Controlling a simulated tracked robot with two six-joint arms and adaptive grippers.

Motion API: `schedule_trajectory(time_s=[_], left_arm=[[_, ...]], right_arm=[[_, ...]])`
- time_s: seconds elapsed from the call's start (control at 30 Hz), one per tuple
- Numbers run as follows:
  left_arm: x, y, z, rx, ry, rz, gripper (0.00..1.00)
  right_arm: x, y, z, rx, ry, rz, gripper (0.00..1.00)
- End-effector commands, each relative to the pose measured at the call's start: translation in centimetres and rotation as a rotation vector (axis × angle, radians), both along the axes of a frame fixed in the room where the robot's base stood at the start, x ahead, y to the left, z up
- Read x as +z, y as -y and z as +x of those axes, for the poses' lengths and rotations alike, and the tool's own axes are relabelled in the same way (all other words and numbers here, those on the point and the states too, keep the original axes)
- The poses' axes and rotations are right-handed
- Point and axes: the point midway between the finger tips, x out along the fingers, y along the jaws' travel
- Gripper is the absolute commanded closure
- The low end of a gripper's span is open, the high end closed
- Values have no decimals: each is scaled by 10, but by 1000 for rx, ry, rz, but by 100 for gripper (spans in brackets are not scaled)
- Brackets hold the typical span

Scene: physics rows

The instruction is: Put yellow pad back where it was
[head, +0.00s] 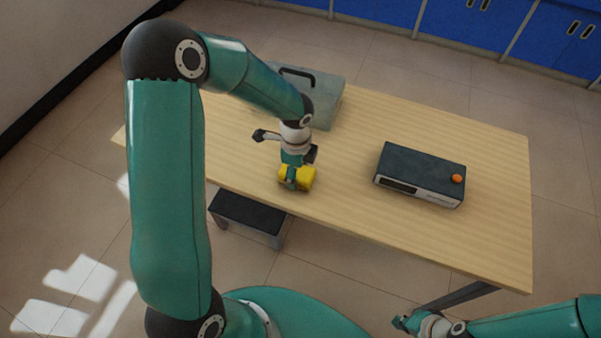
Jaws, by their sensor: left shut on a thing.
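A small yellow pad (306,179) is at the front edge of the wooden table, left of the middle, in the head view. My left gripper (292,181) is shut on the yellow pad from above, and its fingers hide part of it. I cannot tell whether the pad touches the table. My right gripper (402,322) is low at the bottom right, in front of the table and away from the pad. It is too small to tell whether its fingers are open.
A dark box with an orange knob (421,174) sits right of the pad on the table (480,240). A grey-green case with a black handle (325,92) stands behind my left arm. A dark stool (246,212) is below the front edge. The table's right side is clear.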

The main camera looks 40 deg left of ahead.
Motion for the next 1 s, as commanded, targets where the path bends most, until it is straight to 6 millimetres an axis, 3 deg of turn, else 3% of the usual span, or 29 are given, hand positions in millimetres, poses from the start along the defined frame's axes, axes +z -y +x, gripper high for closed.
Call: schedule_trajectory(time_s=[0.17, 0.2, 0.33, 0.77, 1.0], left_arm=[[-3, 0, 0, -1, 0, 0, 73], [-2, 0, 0, -1, 0, 0, 37], [-2, 0, 0, -1, 0, 0, 16], [4, 0, 1, -1, 1, 1, 15], [40, 0, 2, 0, 6, 1, 15]], right_arm=[[-3, 0, 0, 0, 0, 0, 100], [-2, 0, 0, 0, 0, 0, 100], [-2, 0, 0, 0, 0, 0, 100], [1, 0, 0, 0, 0, 0, 100], [5, 0, 0, 0, 0, 0, 100]])
